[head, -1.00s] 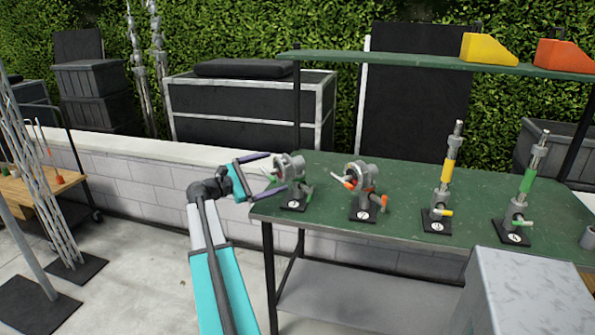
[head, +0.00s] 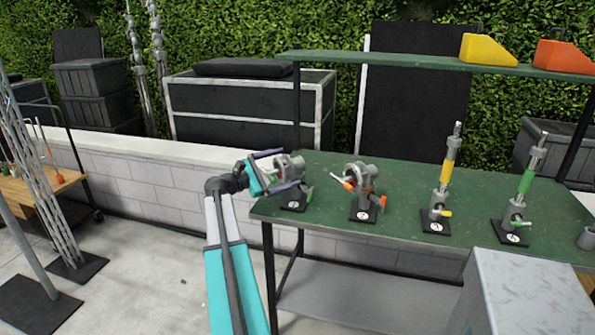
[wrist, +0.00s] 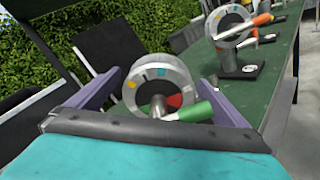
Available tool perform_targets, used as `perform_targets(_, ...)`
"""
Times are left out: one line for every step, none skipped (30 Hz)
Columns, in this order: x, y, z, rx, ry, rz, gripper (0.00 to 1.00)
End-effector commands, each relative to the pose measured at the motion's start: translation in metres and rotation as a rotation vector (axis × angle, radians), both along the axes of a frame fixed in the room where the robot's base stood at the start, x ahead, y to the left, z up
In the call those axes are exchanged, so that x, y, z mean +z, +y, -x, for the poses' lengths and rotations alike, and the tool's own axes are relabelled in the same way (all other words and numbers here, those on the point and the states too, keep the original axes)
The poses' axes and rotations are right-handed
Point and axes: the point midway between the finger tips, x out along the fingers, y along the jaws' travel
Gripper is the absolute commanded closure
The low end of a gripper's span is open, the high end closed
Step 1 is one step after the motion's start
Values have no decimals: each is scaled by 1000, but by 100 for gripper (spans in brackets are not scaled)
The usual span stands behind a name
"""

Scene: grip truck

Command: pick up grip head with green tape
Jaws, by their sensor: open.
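A grey round grip head with a green handle (head: 291,165) stands on a small black base at the left end of the green table. In the wrist view this grip head (wrist: 160,86) shows its disc with coloured marks, and its green handle points right. My gripper (head: 282,169) is open, with its purple fingers on either side of the head. In the wrist view my gripper (wrist: 163,82) has the head between the fingers, with a gap visible at the right; contact at the left cannot be told.
A similar head with orange handles (head: 360,176) stands just right on the green table (head: 400,180). Farther right are upright posts with yellow tape (head: 446,172) and green tape (head: 526,183). A shelf (head: 400,60) runs above the table's back. A grey box (head: 525,295) is at front right.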

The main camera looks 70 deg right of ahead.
Motion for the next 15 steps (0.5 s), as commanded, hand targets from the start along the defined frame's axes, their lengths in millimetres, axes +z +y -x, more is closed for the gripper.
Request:
perform_targets(1, -6, 4, -1, 0, 0, 2)
perform_targets(1, -8, 6, -1, 0, 0, 2)
perform_targets(1, -11, 8, -1, 0, 0, 2)
perform_targets(1, -13, 10, -1, 0, 0, 2)
perform_targets(1, -15, 11, -1, 0, 0, 2)
perform_targets(1, -17, 12, -1, 1, 1, 2)
perform_targets(1, -17, 13, 0, 0, 0, 2)
perform_targets(0, -18, 13, 0, 0, 0, 2)
perform_targets(0, -18, 14, 0, 0, 0, 2)
perform_targets(0, -18, 14, 0, 0, 0, 2)
perform_targets(0, -18, 14, 0, 0, 0, 2)
perform_targets(0, -18, 14, 0, 0, 0, 2)
perform_targets(0, -18, 14, 0, 0, 0, 2)
perform_targets(0, -18, 14, 0, 0, 0, 2)
perform_targets(0, -18, 14, 0, 0, 0, 2)
